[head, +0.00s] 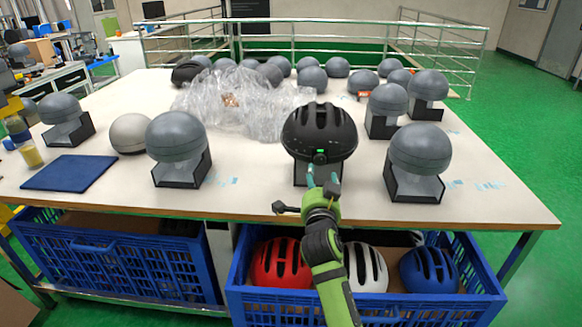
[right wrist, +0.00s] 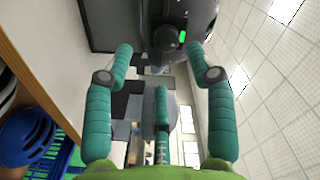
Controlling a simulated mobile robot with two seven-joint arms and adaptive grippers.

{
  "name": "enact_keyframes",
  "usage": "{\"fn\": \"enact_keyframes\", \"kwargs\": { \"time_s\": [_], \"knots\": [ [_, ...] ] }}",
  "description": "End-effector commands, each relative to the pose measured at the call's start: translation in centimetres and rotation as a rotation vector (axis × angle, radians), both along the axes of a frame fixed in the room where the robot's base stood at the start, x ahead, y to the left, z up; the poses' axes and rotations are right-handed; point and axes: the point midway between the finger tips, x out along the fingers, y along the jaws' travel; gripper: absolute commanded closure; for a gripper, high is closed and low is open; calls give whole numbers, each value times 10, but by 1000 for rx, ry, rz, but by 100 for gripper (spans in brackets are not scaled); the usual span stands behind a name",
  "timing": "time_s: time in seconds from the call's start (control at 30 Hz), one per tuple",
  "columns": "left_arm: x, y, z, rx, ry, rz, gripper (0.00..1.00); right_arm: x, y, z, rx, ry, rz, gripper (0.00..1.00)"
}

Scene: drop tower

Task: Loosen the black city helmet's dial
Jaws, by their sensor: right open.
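The black city helmet (head: 319,128) sits on a head form on a black stand near the front edge of the table. Its dial (head: 320,157) is a small dark knob low on the side facing me. The dial also shows in the right wrist view (right wrist: 167,38), with a green patch beside it. My right gripper (head: 323,181) is open just in front of and below the dial. In the right wrist view its teal fingers (right wrist: 160,52) are spread, with the dial beyond and between the two upper tips. My left gripper is not in view.
Grey head forms on stands (head: 178,137) (head: 420,149) flank the helmet. Crumpled clear plastic (head: 245,98) lies behind it. A blue mat (head: 70,172) lies at left. Below the table, a blue crate (head: 365,308) holds red, white and blue helmets.

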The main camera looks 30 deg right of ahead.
Motion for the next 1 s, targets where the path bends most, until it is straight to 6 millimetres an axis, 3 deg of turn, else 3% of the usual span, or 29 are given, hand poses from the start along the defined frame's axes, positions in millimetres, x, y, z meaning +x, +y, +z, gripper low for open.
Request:
{"fn": "enact_keyframes", "kwargs": {
  "time_s": [0.1,0.5,0.93,0.97,1.0],
  "knots": [
    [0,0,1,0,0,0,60,5,-7,8,8,-20,-11,44],
    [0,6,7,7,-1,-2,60,50,-33,7,6,-17,-8,44],
    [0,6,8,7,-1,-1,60,59,-38,6,8,-18,-7,44],
    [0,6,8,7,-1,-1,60,59,-38,6,8,-18,-7,52],
    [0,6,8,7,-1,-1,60,59,-38,6,8,-18,-7,68]
  ]
}}
